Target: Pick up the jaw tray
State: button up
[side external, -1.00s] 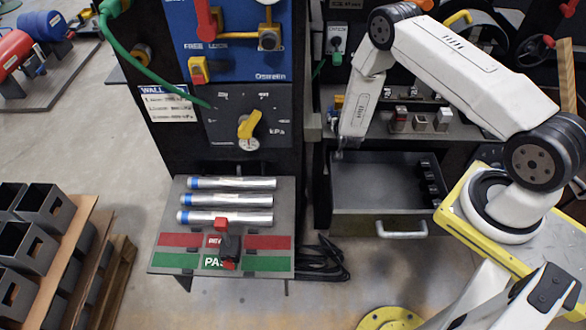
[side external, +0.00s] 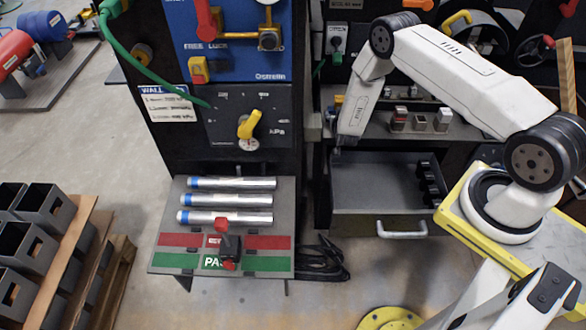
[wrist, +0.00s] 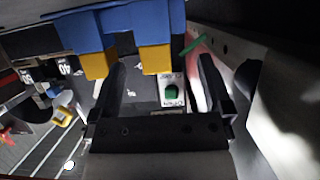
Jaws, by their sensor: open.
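My gripper (wrist: 162,64) is open in the wrist view, its two black fingers apart with nothing seen held. Blue blocks with yellow ends (wrist: 155,38) lie just past the fingertips, above and left of centre; they may belong to the jaw tray, but I cannot tell. A small blue and yellow item (side external: 338,103) sits at the left end of the shelf in the side view, partly behind my wrist. My gripper (side external: 339,152) is small and dark there, near the left end of the shelf above the open drawer. No tray outline is clear.
The open drawer (side external: 375,205) lies below my wrist. The shelf (side external: 465,128) carries several small switch-like blocks (side external: 421,121). A dark upright panel (side external: 313,125) stands close on the left. A box with a green button (wrist: 171,93) shows beyond my fingers.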

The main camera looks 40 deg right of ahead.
jog(key=shift+w+d, duration=0.1)
jog(key=shift+x, duration=2.45)
jog(key=c, duration=1)
jog(key=shift+w, duration=0.1)
jog(key=shift+c, duration=0.7)
jog(key=shift+r, duration=0.15)
